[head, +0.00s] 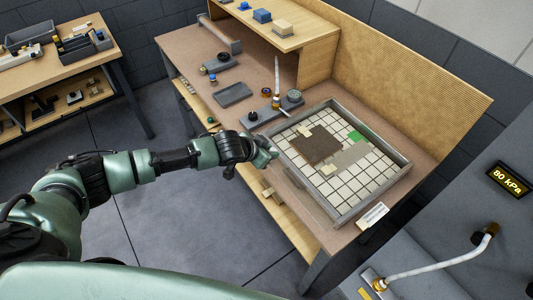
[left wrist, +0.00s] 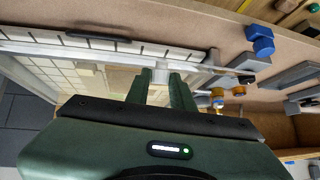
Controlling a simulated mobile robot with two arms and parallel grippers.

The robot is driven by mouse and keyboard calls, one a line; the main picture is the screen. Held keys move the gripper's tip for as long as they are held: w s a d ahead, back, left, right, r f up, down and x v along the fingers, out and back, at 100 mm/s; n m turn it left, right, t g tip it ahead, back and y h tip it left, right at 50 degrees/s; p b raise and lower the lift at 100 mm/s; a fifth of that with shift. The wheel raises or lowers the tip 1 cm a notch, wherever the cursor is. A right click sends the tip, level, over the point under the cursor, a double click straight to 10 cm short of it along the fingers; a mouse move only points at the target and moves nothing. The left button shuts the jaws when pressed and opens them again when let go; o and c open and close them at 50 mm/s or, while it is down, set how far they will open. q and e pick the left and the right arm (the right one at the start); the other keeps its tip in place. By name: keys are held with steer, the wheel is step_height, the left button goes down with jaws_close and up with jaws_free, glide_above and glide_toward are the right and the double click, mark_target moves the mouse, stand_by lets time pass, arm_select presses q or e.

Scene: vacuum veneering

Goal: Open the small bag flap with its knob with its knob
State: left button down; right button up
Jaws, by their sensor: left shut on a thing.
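The grey-framed tray (head: 375,205) with a white grid floor lies on the brown bench. On its grid rest a brown sheet (head: 314,147), a grey sheet (head: 352,156), a green piece (head: 355,135) and small pale blocks. My left gripper (head: 271,153) is at the tray's left edge. In the left wrist view its two green fingers (left wrist: 161,90) are shut on a small light grey piece, which looks like the knob (left wrist: 161,72). The flap itself cannot be told apart from the tray rim. My right gripper is not in view.
Behind the tray stand a grey block with fittings (head: 263,116) and an upright white hose (head: 277,75). A shallow grey tray (head: 233,94) lies farther left. A shelf (head: 290,40) carries blocks. An 80 kPa display (head: 509,180) is at right.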

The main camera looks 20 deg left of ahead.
arm_select(q)
steer(key=w+g+y, duration=0.1)
steer(key=d+r+g+y, duration=0.1)
steer(key=shift+w+d+r+g, duration=0.1)
steer(key=shift+w+d+g, duration=0.1)
steer(key=shift+w+g, duration=0.2)
steer(key=shift+w+d+g+y+b, duration=0.35)
steer(key=shift+g+y, duration=0.25)
steer(key=shift+g, duration=0.2)
steer(key=shift+w+d+m+g+y+b, duration=0.2)
steer(key=shift+w+m+g+y+b, duration=0.15)
steer(key=shift+g+b, duration=0.2)
steer(key=shift+w+d+g+y+b, duration=0.35)
steer(key=shift+g+y+b, duration=0.55)
steer(key=shift+b, duration=0.5)
steer(key=c, duration=1.2)
jaws_free()
steer(key=shift+w, duration=0.1)
